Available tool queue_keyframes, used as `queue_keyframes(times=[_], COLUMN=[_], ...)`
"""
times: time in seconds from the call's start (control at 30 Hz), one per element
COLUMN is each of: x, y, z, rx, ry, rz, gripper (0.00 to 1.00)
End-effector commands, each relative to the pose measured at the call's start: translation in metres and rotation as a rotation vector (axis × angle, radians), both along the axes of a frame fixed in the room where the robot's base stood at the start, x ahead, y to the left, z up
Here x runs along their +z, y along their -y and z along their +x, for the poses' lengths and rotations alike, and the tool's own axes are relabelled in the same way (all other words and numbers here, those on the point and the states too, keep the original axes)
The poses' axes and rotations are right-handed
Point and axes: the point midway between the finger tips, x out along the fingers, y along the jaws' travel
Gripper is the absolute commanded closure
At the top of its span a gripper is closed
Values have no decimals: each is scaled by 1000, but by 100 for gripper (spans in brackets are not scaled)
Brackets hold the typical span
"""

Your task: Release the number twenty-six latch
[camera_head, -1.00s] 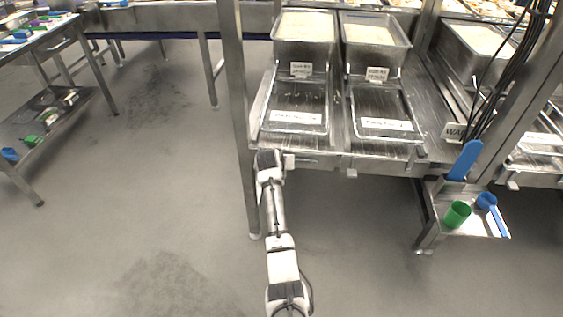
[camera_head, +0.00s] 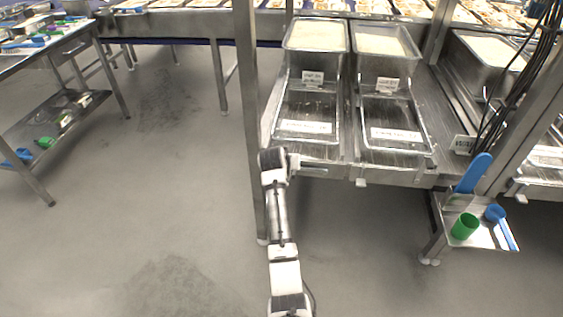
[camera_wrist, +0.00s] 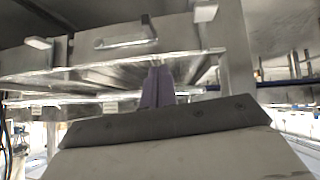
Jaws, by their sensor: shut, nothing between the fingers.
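Small metal blocks sit along the front edge of the steel rack; one (camera_head: 360,182) is below the right tray. No number twenty-six can be read, so I cannot tell which part is that latch. My gripper is at the rack's front left corner, below the left tray; its fingertips are hard to make out in the head view. In the wrist view my gripper (camera_wrist: 157,88) is shut and empty, with its fingers pointing at the underside of a metal edge. Pale metal tabs (camera_wrist: 125,35) show above it; I cannot tell whether the fingers touch anything.
Two rice pans (camera_head: 317,38) (camera_head: 384,45) stand behind labelled empty trays (camera_head: 305,128) (camera_head: 396,134). A steel post (camera_head: 247,110) rises close to my arm. A side shelf (camera_head: 483,236) holds a green cup (camera_head: 465,226) and blue scoops. Open floor lies left.

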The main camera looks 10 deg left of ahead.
Motion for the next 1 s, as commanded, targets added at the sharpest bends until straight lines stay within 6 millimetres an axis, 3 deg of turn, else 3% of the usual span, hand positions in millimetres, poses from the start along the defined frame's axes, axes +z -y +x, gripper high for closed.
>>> queue_keyframes(times=[0.2, 0.4, 1.0], x=[24, 35, 42], y=[-5, -7, -13], z=[-25, -36, -36], rx=[0, 0, 13], ry=[2, 1, 20], rz=[1, 0, 2], gripper=[100, 100, 100])
